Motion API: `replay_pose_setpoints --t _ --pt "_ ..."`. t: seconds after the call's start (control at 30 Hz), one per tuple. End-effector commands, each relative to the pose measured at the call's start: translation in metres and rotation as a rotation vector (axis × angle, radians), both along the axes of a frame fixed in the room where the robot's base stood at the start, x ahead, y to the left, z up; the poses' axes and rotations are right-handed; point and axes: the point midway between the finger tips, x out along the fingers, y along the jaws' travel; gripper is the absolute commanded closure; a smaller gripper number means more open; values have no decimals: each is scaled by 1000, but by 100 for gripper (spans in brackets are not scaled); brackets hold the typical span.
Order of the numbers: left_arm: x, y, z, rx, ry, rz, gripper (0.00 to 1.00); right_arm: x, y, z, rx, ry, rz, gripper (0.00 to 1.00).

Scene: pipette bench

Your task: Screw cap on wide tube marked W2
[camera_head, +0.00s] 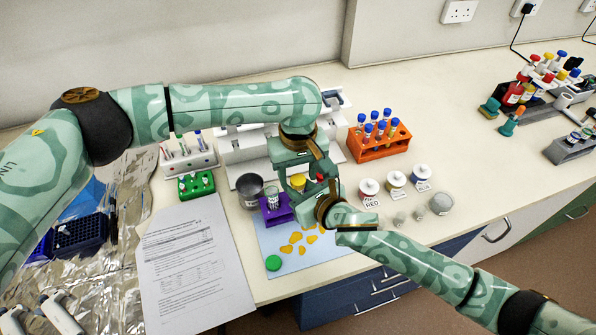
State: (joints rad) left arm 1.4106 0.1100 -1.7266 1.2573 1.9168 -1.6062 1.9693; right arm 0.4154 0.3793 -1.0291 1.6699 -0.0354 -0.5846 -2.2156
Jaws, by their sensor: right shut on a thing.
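A wide clear tube (272,198) stands upright and open-looking in a purple holder (276,214) on a pale blue mat (315,251). I cannot read its marking. A round yellow cap (298,181) shows between my two hands, just right of the tube and apart from it. My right gripper (304,190) reaches in from the right and appears shut on the yellow cap. My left gripper (291,172) points down above the same spot. Its fingers are mostly hidden, so its opening is unclear. A green cap (273,262) lies at the mat's front left.
Yellow flakes (297,237) lie on the mat. A dark grey pot (250,188) stands left of the holder. An orange rack (379,142) of blue-capped tubes stands behind. White-lidded jars (396,182) stand at right. A green rack (196,186) and printed sheet (190,266) are at left.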

Motion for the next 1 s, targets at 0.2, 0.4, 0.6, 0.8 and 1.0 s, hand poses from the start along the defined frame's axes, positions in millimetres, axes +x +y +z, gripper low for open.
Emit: replay_pose_setpoints --t 0.2,0.4,0.6,0.8,1.0 --pt "0 0 0 0 0 0 49 0 0 0 0 0 0 100" --pt "1 0 9 -2 -2 1 49 0 0 0 0 0 0 100" --pt "1 0 35 0 -2 0 49 0 0 0 0 0 0 100" --pt "0 0 45 0 0 1 49 0 0 0 0 0 0 100" --pt "0 0 47 0 -1 0 52 0 0 0 0 0 0 100"
